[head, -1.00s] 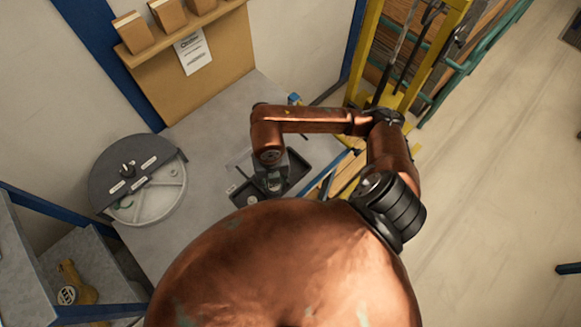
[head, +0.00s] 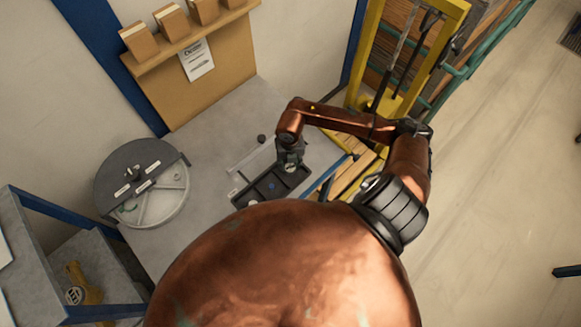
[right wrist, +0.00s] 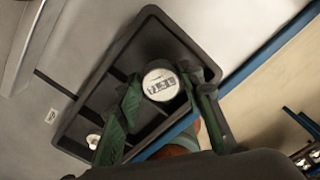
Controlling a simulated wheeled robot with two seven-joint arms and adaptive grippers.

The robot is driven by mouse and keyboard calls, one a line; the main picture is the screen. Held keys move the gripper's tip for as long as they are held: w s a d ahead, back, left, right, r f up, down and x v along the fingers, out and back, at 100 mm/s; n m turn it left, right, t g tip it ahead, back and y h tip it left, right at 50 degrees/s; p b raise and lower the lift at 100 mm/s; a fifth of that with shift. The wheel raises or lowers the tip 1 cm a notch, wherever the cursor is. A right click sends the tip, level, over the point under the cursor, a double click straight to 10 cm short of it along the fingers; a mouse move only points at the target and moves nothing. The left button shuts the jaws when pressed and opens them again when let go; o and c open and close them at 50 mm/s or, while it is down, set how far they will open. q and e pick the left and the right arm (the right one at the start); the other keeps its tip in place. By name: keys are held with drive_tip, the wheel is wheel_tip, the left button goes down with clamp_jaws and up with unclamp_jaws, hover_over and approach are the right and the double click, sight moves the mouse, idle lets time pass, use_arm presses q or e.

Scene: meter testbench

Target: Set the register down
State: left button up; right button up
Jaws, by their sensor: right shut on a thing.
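The register (right wrist: 160,82) is a small round piece with a white face and a dark digit window. My right gripper (right wrist: 158,98) is shut on it, with a green-and-black finger on either side in the right wrist view. Behind it lies a dark compartment tray (right wrist: 186,38), which also shows on the bench in the head view (head: 244,196). In the head view my right gripper (head: 290,167) is over the tray's upper right part. I cannot tell whether the register touches the tray floor. My left gripper is not in view.
A small pale part (right wrist: 94,141) sits in another tray compartment. A round grey dial-like fixture (head: 150,205) stands left on the bench (head: 210,150). A small dark knob (head: 262,138) lies behind the tray. A yellow frame (head: 360,60) stands at the right.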

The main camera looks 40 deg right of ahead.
sight(290, 166)
wheel_tip(290, 166, down, 2)
drive_tip(key=shift+f+p, duration=0.15)
drive_tip(key=shift+p, duration=0.35)
drive_tip(key=shift+d+f, duration=0.1)
drive_tip(key=shift+f, duration=0.4)
drive_tip(key=shift+f, duration=0.1)
drive_tip(key=o, duration=0.9)
drive_tip(key=shift+c, duration=0.2)
